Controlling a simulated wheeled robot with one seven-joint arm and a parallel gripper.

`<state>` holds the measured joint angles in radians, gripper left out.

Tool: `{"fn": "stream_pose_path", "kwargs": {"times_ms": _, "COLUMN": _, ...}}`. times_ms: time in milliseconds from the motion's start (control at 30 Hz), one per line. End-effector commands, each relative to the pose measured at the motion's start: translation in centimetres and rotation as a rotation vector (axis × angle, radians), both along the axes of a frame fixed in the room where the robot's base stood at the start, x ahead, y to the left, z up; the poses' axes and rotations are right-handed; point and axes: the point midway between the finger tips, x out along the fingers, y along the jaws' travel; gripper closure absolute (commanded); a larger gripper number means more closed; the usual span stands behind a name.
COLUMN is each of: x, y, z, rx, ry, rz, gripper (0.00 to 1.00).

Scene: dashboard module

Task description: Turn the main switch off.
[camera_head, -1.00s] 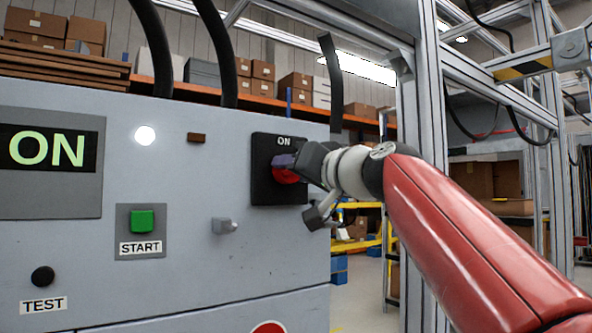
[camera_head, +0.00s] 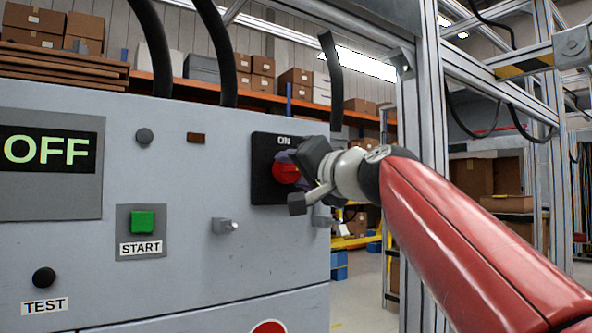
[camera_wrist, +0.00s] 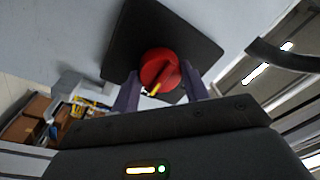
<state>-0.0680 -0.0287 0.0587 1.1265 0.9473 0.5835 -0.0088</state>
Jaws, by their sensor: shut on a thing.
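The main switch is a red rotary knob (camera_head: 286,169) on a black plate (camera_head: 262,190) marked ON at its top, on the right part of the grey panel. The display (camera_head: 50,150) reads OFF in green letters. My gripper (camera_head: 296,160) comes in from the right at the knob. In the wrist view the red knob (camera_wrist: 159,68) sits between the two purple fingers of my gripper (camera_wrist: 162,92), which are shut on it. A yellow mark shows on the knob's near end. In the head view my gripper hides part of the plate.
The panel also holds a green START button (camera_head: 142,221), a black TEST knob (camera_head: 43,277), an unlit grey round lamp (camera_head: 144,136) and a small grey knob (camera_head: 224,226). A metal frame post (camera_head: 417,100) stands right of the panel.

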Motion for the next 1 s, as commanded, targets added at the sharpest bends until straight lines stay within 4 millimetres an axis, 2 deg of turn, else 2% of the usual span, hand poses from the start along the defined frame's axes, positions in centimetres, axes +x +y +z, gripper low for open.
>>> {"fn": "stream_pose_path", "kwargs": {"times_ms": 200, "x": 0.0, "y": 0.0, "z": -0.1, "rx": 0.002, "ry": 0.003, "rz": 0.002, "gripper": 0.78}}
{"fn": "stream_pose_path", "kwargs": {"times_ms": 233, "x": 0.0, "y": 0.0, "z": -0.1, "rx": 0.002, "ry": 0.003, "rz": 0.002, "gripper": 0.51}}
{"fn": "stream_pose_path", "kwargs": {"times_ms": 367, "x": 0.0, "y": 0.0, "z": -0.1, "rx": 0.002, "ry": 0.002, "rz": 0.001, "gripper": 0.34}}
{"fn": "stream_pose_path", "kwargs": {"times_ms": 700, "x": -0.3, "y": -0.2, "z": -0.1, "rx": 0.001, "ry": 0.000, "rz": -0.001, "gripper": 0.33}}
{"fn": "stream_pose_path", "kwargs": {"times_ms": 1000, "x": -4.2, "y": -2.8, "z": -0.7, "rx": 0.003, "ry": -0.002, "rz": -0.001, "gripper": 0.33}}
